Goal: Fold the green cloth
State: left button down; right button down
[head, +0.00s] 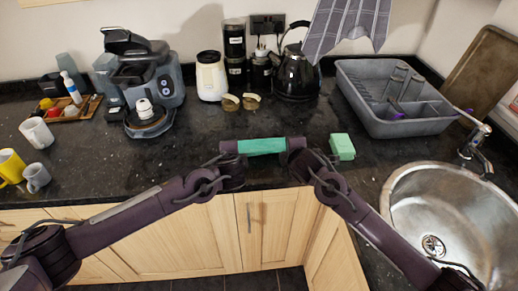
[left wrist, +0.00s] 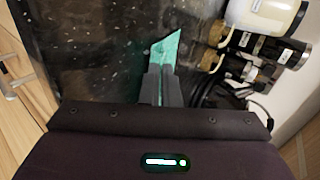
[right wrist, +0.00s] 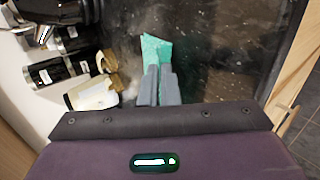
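The green cloth (head: 261,146) is a narrow flat strip between my two grippers, over the front part of the dark counter. My left gripper (head: 237,148) is shut on its left end, and my right gripper (head: 287,146) is shut on its right end. In the left wrist view the cloth (left wrist: 164,49) sticks out past the closed fingers (left wrist: 161,82). In the right wrist view the cloth (right wrist: 155,50) likewise extends beyond the fingers (right wrist: 158,84). I cannot tell whether its lower edge touches the counter.
A green sponge-like block (head: 342,147) lies just right of my right gripper. The sink (head: 405,190) is at the right, below a grey dish rack (head: 360,108). A kettle (head: 297,77), jars and coffee machine (head: 165,85) stand behind.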

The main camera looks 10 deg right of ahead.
pick_arm(q)
jog(key=c, duration=1.3)
grip_release()
pick_arm(e)
jog(key=c, duration=1.3)
grip_release()
pick_arm(q)
jog(key=shift+r, duration=0.3)
pick_arm(e)
jog(key=shift+r, duration=0.3)
pick_arm(q)
jog(key=s+r, duration=0.4)
jog(key=r, duration=0.1)
jog(key=s+r, duration=0.2)
jog(key=r, duration=0.1)
jog(key=shift+r, duration=0.25)
pick_arm(e)
jog(key=s+r, duration=0.4)
jog(key=r, duration=0.1)
jog(key=s+r, duration=0.2)
jog(key=r, duration=0.1)
jog(key=shift+r, duration=0.25)
